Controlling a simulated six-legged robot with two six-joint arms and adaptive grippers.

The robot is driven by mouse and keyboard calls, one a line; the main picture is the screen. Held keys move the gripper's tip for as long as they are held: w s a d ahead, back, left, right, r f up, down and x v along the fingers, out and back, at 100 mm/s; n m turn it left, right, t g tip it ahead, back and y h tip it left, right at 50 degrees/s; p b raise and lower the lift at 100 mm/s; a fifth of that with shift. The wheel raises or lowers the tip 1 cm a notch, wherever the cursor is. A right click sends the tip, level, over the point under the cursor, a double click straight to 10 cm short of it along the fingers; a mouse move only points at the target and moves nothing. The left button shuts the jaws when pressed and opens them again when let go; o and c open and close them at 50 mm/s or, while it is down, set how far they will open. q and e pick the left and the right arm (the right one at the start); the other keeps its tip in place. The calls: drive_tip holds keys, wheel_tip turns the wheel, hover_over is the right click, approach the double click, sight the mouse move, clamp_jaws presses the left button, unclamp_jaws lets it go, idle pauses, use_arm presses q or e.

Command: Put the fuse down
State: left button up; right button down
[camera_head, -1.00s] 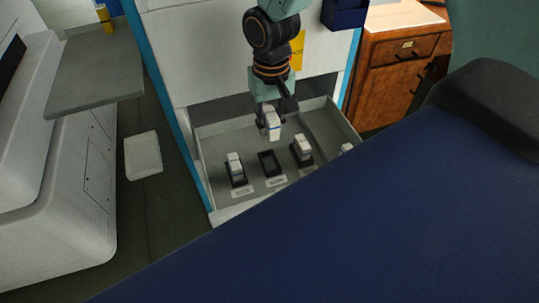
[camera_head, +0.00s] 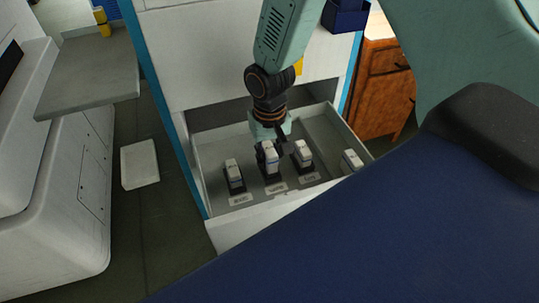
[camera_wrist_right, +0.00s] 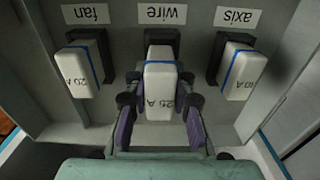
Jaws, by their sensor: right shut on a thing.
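My right gripper (camera_head: 267,154) is shut on the white fuse (camera_head: 271,163), which is marked 25 A and has a blue band. In the wrist view the fingers (camera_wrist_right: 160,100) grip both sides of this fuse (camera_wrist_right: 159,88). The fuse is upright at the dark middle holder (camera_wrist_right: 162,50), whose label reads "wire" (camera_wrist_right: 163,15). It appears to be seated there like its neighbours, but its lower end is hidden. My left gripper is not in view.
The open grey drawer (camera_head: 213,165) also holds a fuse at the "axis" holder (camera_head: 233,171) and one at the "fan" holder (camera_head: 303,153). Another fuse (camera_head: 352,160) is at the drawer's right. A grey shelf (camera_head: 95,75) and white machine stand left.

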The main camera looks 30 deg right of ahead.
sight(269, 150)
drive_tip(key=shift+s+a+f, duration=0.15)
drive_tip(key=shift+s, duration=0.05)
drive_tip(key=shift+w+f, duration=0.15)
drive_tip(key=shift+f, duration=0.15)
drive_tip(key=c, duration=1.5)
unclamp_jaws()
drive_tip(key=shift+f, duration=0.1)
drive_tip(key=shift+c, duration=0.2)
drive_tip(key=o, duration=0.4)
wheel_tip(269, 150, up, 13)
drive_tip(key=p, duration=0.3)
drive_tip(key=shift+r+p, duration=0.2)
drive_tip(key=shift+p, duration=0.1)
